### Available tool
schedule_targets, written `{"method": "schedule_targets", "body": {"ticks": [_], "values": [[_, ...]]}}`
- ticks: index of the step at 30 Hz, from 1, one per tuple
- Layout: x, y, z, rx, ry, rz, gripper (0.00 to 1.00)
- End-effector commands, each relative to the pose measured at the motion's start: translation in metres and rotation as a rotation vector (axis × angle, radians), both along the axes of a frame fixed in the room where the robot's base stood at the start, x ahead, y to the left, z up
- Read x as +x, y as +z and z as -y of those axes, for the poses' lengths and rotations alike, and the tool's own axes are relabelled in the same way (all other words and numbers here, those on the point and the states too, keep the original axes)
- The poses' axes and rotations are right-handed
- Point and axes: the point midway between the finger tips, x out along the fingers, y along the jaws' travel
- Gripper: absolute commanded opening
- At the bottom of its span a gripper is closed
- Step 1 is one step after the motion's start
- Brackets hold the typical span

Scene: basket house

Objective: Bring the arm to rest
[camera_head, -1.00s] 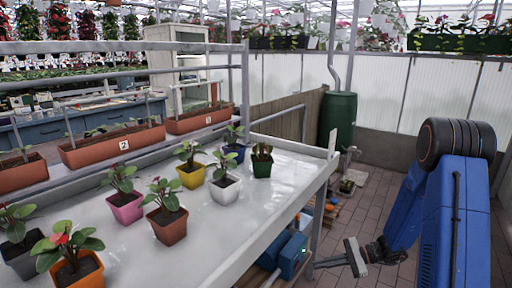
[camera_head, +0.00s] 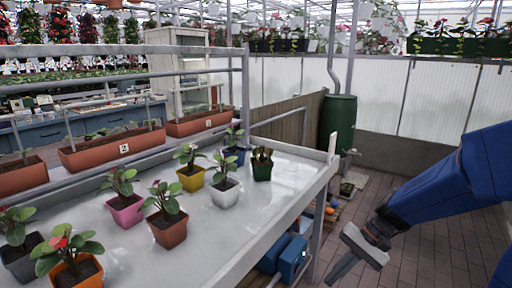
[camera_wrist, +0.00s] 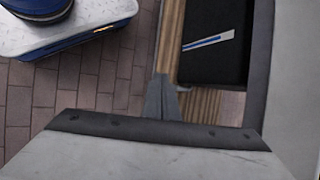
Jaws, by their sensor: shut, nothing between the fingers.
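My gripper (camera_head: 338,272) is at the lower right of the head view, beside the white table (camera_head: 262,228) and lower than its top. It points down and to the left, over the brick floor, apart from the table's front edge. The fingers (camera_wrist: 162,98) show in the wrist view as a closed grey wedge with nothing between them. My blue arm reaches in from the right edge of the head view.
Several potted plants stand on the table, among them a white pot (camera_head: 224,194) and a green pot (camera_head: 262,171). Blue boxes (camera_head: 291,258) are under the table. A green barrel (camera_head: 338,124) stands behind. The brick floor (camera_head: 440,240) at right is open.

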Motion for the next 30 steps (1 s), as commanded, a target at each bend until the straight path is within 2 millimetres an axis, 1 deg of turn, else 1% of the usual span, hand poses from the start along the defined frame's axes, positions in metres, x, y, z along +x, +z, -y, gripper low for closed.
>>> {"method": "schedule_targets", "body": {"ticks": [1,3,12,21,30], "values": [[-0.008,0.007,0.0,-0.028,0.022,0.03,0.0],[-0.019,0.013,0.002,-0.068,0.054,0.064,0.0],[-0.06,0.039,0.017,-0.245,0.171,0.226,0.0],[-0.097,0.063,0.035,-0.42,0.269,0.397,0.0],[-0.128,0.087,0.057,-0.591,0.346,0.575,0.0]]}}
